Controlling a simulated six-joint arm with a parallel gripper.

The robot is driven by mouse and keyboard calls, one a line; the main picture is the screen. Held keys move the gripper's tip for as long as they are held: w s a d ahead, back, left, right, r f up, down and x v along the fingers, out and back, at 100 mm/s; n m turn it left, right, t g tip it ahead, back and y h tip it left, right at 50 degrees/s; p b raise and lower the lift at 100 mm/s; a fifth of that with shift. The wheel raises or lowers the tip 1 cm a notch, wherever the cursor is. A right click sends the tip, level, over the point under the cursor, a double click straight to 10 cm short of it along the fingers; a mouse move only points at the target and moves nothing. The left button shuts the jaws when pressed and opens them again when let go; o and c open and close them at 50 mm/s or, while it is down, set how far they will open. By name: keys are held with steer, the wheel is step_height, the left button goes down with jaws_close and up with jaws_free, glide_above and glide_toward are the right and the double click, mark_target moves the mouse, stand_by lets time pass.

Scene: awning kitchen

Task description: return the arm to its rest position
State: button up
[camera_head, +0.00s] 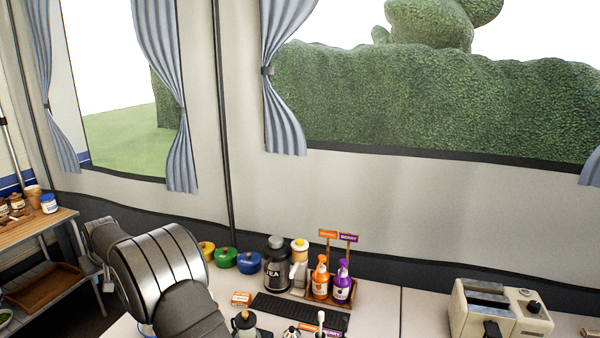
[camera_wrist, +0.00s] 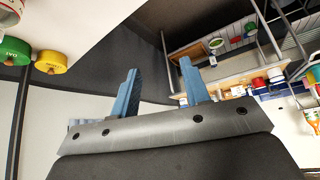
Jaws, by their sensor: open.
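My gripper (camera_wrist: 160,90) shows in the wrist view with its two blue fingers spread apart and nothing between them. Beyond the fingers are the dark tent wall and a wooden shelf. In the head view my arm rises at the lower left, in front of the counter. My gripper's fingers are not visible in that view.
The counter (camera_head: 377,300) holds a black tea canister (camera_head: 276,265), orange (camera_head: 320,279) and purple (camera_head: 342,283) bottles, and green (camera_head: 226,257) and blue (camera_head: 249,262) pots. A toaster (camera_head: 485,312) stands at the right. A wooden shelf (camera_head: 42,232) is at the left.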

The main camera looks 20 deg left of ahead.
step_height(320, 180, down, 8)
steer(key=w, duration=0.1)
steer(key=shift+w+f, duration=0.25)
steer(key=shift+w, duration=0.1)
